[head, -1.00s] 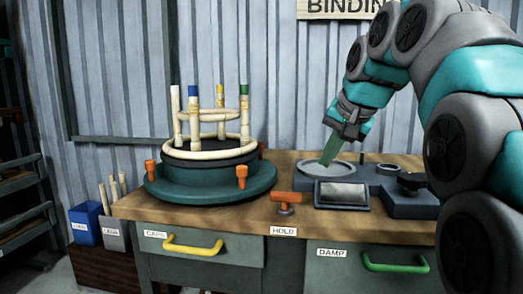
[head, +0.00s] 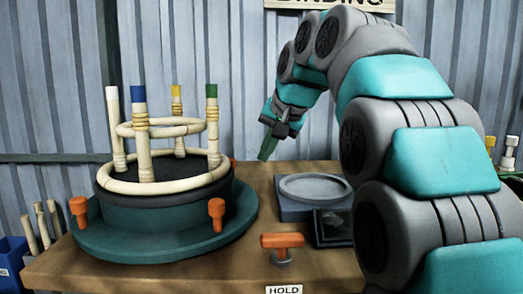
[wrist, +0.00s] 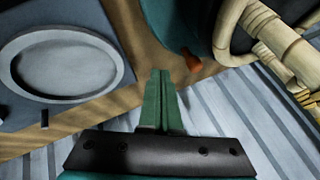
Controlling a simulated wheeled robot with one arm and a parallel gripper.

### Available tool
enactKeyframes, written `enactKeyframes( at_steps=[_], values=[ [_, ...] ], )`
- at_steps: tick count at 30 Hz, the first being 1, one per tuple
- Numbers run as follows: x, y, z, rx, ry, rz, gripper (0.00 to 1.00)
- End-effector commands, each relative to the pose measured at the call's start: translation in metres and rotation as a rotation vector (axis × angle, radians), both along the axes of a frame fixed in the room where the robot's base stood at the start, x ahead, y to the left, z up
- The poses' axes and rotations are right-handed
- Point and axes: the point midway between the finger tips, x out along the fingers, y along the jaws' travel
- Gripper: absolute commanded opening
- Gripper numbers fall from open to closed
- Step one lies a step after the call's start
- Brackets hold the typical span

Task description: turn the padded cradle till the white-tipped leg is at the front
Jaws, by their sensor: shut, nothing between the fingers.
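The padded cradle (head: 115,210), a teal round base with a black pad, stands on the bench at the left in the head view. An upturned rattan frame sits in it. Its white-tipped leg (head: 112,95) is at the left, the blue-tipped leg (head: 139,95) at the front, the green-tipped leg (head: 212,92) at the right and the yellow-tipped leg (head: 176,92) at the back. My gripper (head: 265,156) is shut and empty, apart from the cradle, to its right. In the wrist view the gripper (wrist: 158,75) points toward the bench edge, with the rattan frame (wrist: 265,35) at upper right.
Orange knobs (head: 216,213) stand up from the cradle's base. An orange handle (head: 282,241) is on the bench front. A grey round dish (head: 315,187) is right of the cradle. The bench between them is clear.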

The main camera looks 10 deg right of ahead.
Motion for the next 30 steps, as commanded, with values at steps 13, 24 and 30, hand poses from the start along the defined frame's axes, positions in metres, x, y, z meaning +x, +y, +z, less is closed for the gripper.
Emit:
enactKeyframes(
  at_steps=[13, 24, 30],
  values=[
    [0.040, 0.017, -0.057, 0.000, 0.000, 0.000, 0.00],
    [0.060, 0.051, -0.062, -0.001, -0.002, 0.000, 0.00],
    [0.061, 0.055, -0.062, 0.000, -0.002, 0.000, 0.00]
  ],
)
